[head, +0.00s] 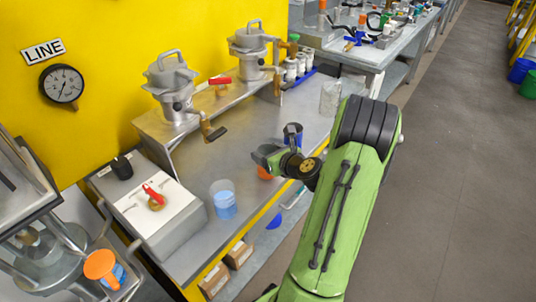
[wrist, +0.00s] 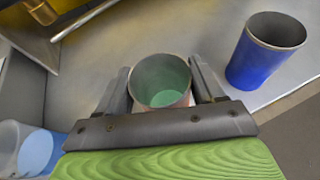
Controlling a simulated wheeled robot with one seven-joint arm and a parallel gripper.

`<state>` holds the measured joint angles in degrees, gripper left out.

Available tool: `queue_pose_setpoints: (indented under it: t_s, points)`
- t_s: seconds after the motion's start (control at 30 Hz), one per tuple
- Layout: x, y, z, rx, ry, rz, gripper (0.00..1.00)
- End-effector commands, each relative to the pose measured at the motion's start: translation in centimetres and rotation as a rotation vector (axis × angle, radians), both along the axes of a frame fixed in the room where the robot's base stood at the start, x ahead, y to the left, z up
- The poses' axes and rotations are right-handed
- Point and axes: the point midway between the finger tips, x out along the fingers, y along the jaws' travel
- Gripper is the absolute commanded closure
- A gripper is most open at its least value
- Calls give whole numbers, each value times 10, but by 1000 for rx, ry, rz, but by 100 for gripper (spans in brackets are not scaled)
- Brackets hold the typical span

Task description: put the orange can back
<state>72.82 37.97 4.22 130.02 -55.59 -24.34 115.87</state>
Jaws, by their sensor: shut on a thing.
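The orange can (head: 265,174) is mostly hidden behind my gripper (head: 266,159) in the head view, over the steel bench. In the wrist view my gripper (wrist: 160,76) has one finger on each side of the can (wrist: 164,65), shut on it. The can looks upright, its open top toward the camera, with green inside. I cannot tell whether its base touches the bench. A blue can (head: 292,134) stands just behind it, and at the right in the wrist view (wrist: 254,62).
A clear beaker with blue liquid (head: 223,200) stands left of my gripper, and at the wrist view's left edge (wrist: 32,150). A grey box with a red-handled valve (head: 153,195) and a raised shelf with drum agitators (head: 170,82) line the yellow wall. A pale cylinder (head: 331,97) stands farther back.

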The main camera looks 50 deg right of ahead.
Motion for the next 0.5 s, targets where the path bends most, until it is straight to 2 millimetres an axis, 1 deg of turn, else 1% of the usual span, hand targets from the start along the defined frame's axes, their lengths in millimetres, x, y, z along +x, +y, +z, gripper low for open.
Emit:
queue_pose_setpoints:
  t_s: [0.07, 0.1, 0.23, 0.5]
  points:
    - [0, 0, -3, 1, 0, 0, 67]
    - [0, 0, -3, 1, 0, 0, 28]
    - [0, 0, -2, 0, 0, 0, 8]
    - [0, 0, -1, 0, 0, 0, 7]
